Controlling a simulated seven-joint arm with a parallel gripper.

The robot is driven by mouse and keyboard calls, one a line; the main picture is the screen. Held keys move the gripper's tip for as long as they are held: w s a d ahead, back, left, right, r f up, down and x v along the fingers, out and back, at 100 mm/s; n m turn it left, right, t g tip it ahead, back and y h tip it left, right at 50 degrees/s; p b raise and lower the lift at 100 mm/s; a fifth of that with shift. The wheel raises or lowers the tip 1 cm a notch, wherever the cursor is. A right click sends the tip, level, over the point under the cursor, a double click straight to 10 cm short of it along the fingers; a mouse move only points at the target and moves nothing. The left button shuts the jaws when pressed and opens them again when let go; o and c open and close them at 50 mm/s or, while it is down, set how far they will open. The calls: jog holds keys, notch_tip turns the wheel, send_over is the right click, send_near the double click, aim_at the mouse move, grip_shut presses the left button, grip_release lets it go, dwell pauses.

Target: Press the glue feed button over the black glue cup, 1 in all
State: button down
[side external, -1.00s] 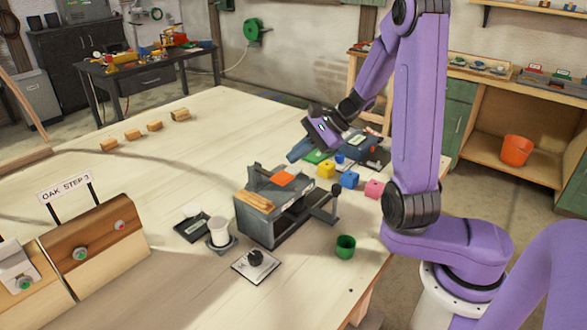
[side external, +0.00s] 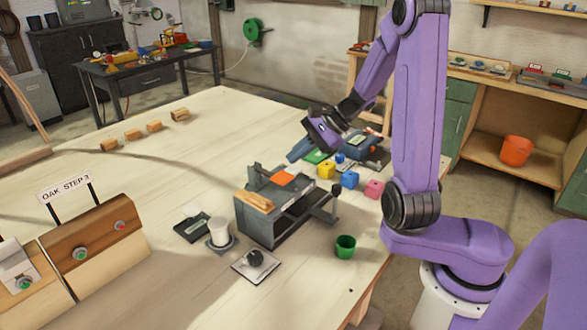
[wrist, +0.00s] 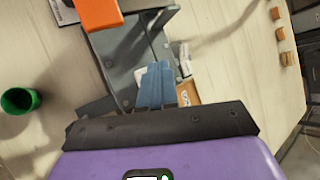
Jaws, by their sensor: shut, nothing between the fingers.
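My gripper (side external: 298,153) is shut and empty, its blue fingers pointing down and left above the far side of a grey bench fixture (side external: 265,222). In the wrist view the shut fingers (wrist: 155,82) show over the grey fixture. A round black piece (side external: 255,257) sits on a pale square plate in front of the fixture; I cannot tell if it is the black glue cup. A wooden panel at the left carries a green-centred button (side external: 80,253) and a red-centred button (side external: 120,225). I cannot tell which button is the glue feed.
A white cup (side external: 219,231) and a dark tray (side external: 193,228) stand left of the fixture. A green cup (side external: 345,246) stands to its right.

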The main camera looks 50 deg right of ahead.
aim_at(298, 169)
jog(key=shift+f, duration=0.15)
jog(key=shift+f, duration=0.3)
jog(key=shift+f, duration=0.75)
dwell(1.1)
jog(key=shift+r, duration=1.2)
jog(key=shift+r, duration=2.5)
